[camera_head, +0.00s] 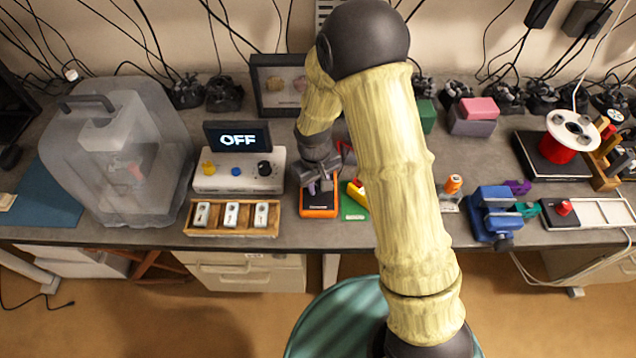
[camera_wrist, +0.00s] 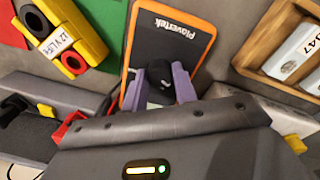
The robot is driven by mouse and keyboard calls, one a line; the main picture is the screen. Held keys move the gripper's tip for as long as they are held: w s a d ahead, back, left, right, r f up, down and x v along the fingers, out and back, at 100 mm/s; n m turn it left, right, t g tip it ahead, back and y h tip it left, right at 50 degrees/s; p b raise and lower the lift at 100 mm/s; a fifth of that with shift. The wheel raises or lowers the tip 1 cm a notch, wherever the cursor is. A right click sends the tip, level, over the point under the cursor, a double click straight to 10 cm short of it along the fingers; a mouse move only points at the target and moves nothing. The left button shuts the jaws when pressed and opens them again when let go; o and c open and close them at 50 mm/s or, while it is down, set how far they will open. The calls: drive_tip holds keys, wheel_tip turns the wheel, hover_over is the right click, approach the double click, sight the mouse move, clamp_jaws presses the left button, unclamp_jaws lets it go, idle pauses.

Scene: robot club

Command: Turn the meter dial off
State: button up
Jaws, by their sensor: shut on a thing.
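The meter (camera_head: 319,211) is a handheld device with an orange edge and a dark face, lying on the bench. In the wrist view the meter (camera_wrist: 180,37) shows the upside-down word "Plavertek". Its black round dial (camera_wrist: 160,73) sits between the two purple fingers of my gripper (camera_wrist: 160,86), which is shut on it. In the head view my gripper (camera_head: 320,187) reaches down over the meter, and the dial is hidden there. The dial's pointer setting cannot be read.
A white box (camera_head: 222,183) with buttons, a knob and a screen (camera_head: 238,137) reading "OFF" stands left of the meter. A wooden tray (camera_head: 258,231) of labelled blocks is in front of it. A green plate (camera_head: 352,212) with a red-and-yellow piece (camera_wrist: 66,30) lies close on the other side.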

sight(316, 188)
drive_tip(key=shift+n, duration=0.4)
drive_tip(key=shift+w, duration=0.1)
drive_tip(key=o, duration=1)
drive_tip(key=shift+r, duration=0.1)
drive_tip(key=r, duration=0.5)
drive_tip(key=r+b, duration=0.1)
drive_tip(key=r, duration=0.5)
drive_tip(key=a+r+b, duration=0.1)
drive_tip(key=r, duration=0.5)
drive_tip(key=shift+s+r, duration=0.15)
drive_tip(key=shift+s, duration=0.2)
drive_tip(key=shift+d, duration=0.15)
